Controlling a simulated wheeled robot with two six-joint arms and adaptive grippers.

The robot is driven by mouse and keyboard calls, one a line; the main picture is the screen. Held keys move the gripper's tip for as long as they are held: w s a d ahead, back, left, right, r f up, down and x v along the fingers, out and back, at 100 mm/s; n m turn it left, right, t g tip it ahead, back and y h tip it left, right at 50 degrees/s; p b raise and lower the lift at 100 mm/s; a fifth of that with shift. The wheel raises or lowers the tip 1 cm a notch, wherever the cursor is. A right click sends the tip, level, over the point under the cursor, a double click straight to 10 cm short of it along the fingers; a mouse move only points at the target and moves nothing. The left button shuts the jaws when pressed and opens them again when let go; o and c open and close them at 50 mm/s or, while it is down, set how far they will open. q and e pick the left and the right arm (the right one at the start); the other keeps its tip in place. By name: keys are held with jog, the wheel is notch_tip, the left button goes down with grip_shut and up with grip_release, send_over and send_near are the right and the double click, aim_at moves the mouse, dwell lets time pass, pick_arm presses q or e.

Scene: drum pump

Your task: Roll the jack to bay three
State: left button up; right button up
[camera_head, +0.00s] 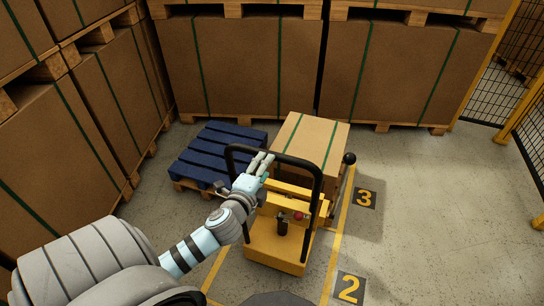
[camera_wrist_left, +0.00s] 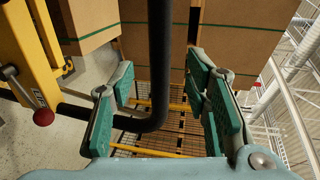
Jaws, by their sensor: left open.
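The yellow jack (camera_head: 275,248) stands on the floor left of a yellow line, with a cardboard box (camera_head: 310,140) at its far end. Its black looped handle (camera_head: 318,190) rises towards me; the handle also shows in the left wrist view (camera_wrist_left: 160,60). My left gripper (camera_head: 264,164) is at the handle's left part, open. In the left wrist view the black bar passes between its green-padded fingers, with gaps visible on both sides. The floor sign 3 (camera_head: 364,198) lies right of the jack, across the line. The floor sign 2 (camera_head: 348,289) lies nearer me. My right gripper is out of view.
A blue pallet (camera_head: 215,150) lies left of the jack's load. Large strapped cartons on pallets (camera_head: 250,65) wall the back, and more (camera_head: 120,100) stand on the left. Open floor (camera_head: 440,220) lies to the right, bounded by a yellow-posted mesh fence (camera_head: 490,90).

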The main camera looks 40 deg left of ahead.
pick_arm(q)
jog(key=x, duration=0.7)
jog(key=shift+f, duration=0.1)
jog(key=shift+c, duration=0.6)
grip_shut()
jog(key=shift+w, duration=0.1)
